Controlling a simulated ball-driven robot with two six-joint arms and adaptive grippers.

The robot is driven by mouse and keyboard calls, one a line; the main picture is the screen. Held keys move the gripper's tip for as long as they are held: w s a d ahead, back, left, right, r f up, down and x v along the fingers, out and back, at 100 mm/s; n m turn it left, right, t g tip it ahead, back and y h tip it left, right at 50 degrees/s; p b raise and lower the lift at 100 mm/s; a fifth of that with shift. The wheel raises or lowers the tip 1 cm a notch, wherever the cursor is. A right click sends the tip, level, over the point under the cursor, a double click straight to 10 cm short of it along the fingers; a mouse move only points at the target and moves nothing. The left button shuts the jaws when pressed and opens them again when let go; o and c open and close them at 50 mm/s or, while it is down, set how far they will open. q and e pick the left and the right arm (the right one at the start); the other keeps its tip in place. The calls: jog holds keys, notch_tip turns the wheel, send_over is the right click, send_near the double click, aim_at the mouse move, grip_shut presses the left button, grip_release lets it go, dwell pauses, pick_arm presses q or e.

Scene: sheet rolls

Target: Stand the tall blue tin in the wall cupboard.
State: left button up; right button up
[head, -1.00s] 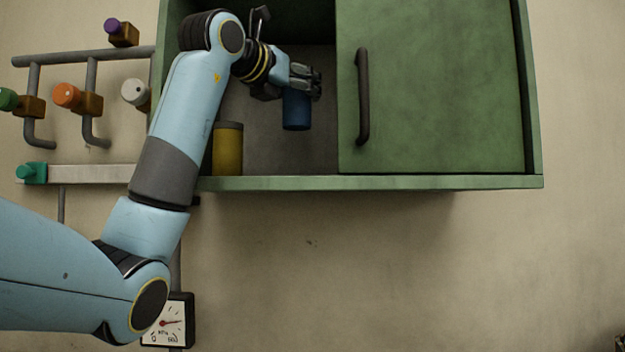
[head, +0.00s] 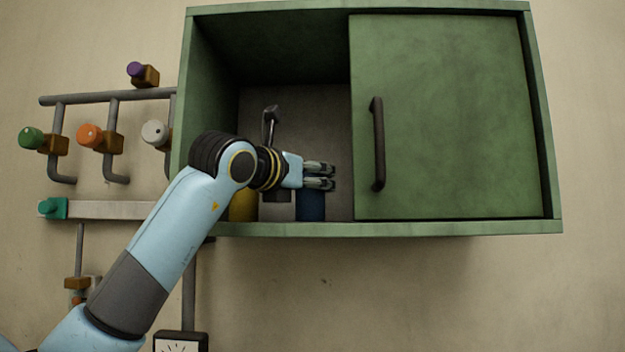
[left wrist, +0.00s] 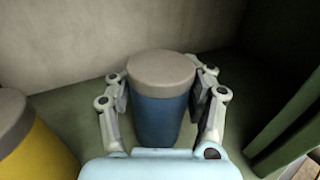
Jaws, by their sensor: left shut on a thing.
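The tall blue tin (head: 311,206) is upright inside the open left part of the green wall cupboard (head: 400,229). My left gripper (head: 331,177) reaches in from the left and is shut on the tin's upper part. In the left wrist view the blue tin (left wrist: 160,115) has a grey lid and a finger on each side. Its base is at or very close to the cupboard floor; contact is hidden. My right gripper is not in view.
A yellow tin (head: 243,206) stands left of the blue one, partly behind my arm; the left wrist view shows a gap between them. The sliding door (head: 450,120) with its dark handle (head: 378,145) covers the right side. Pipes and coloured valves (head: 88,136) are left of the cupboard.

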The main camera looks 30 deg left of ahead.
pick_arm(q)
jog(key=shift+f, duration=0.1)
jog(key=o, duration=1.6)
jog(key=shift+s, duration=0.1)
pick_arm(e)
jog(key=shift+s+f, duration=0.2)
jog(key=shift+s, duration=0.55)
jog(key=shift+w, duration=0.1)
pick_arm(q)
jog(key=shift+s, duration=0.2)
jog(key=s+b, duration=0.6)
jog(key=s, duration=0.4)
jog(key=shift+d, duration=0.15)
jog(key=shift+s+d+b, duration=0.15)
jog(key=shift+s+b, duration=0.25)
jog(key=shift+s, duration=0.4)
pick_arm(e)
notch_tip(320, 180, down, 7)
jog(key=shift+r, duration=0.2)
